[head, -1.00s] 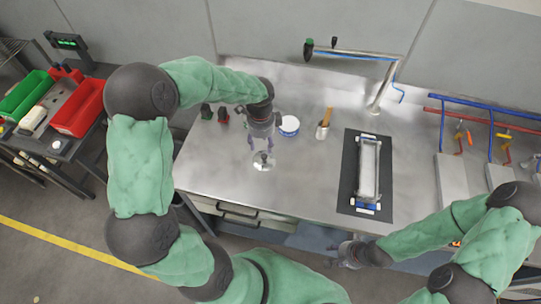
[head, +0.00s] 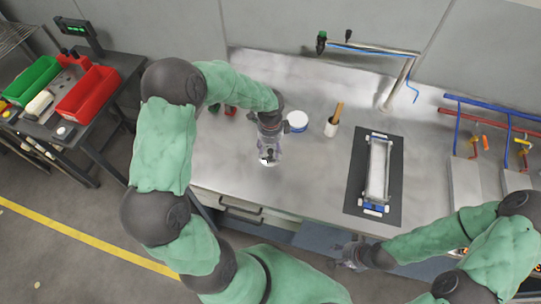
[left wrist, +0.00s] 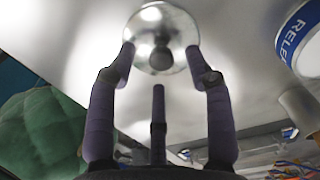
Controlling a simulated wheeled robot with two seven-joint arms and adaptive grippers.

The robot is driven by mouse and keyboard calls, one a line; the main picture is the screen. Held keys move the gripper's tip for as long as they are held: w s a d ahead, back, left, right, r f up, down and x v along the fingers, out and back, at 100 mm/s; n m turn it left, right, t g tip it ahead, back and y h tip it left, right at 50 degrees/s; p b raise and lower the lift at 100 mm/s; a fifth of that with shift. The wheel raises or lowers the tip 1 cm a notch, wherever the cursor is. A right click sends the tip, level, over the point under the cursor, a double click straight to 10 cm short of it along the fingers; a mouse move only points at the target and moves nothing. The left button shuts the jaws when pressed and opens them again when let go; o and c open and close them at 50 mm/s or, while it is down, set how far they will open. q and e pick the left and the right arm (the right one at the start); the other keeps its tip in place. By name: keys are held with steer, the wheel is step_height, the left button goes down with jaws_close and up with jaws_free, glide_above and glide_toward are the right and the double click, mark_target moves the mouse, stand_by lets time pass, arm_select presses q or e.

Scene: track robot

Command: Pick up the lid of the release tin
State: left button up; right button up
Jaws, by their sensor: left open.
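The lid, a shiny round metal disc with a dark knob, lies flat on the steel bench (head: 330,185), apart from its tin. It shows in the left wrist view (left wrist: 160,22) and partly in the head view (head: 272,162). The release tin (head: 298,121) is white with a blue band; its lettered side is at the right edge of the left wrist view (left wrist: 302,38). Contact is unclear. My right gripper (head: 343,258) hangs near the bench's front edge; its fingers are too small to judge.
A cup with a wooden-handled tool (head: 331,128) stands right of the tin. A dark mat (head: 358,190) holds a long pale tray. Small red and green items (head: 222,108) sit behind my left arm. A pipe arm (head: 400,85) rises at the back.

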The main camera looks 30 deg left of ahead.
mark_target(268, 159)
arm_select(q)
step_height(268, 159, down, 3)
steer(key=shift+w+r, duration=0.1)
jaws_close()
steer(key=shift+r, duration=0.15)
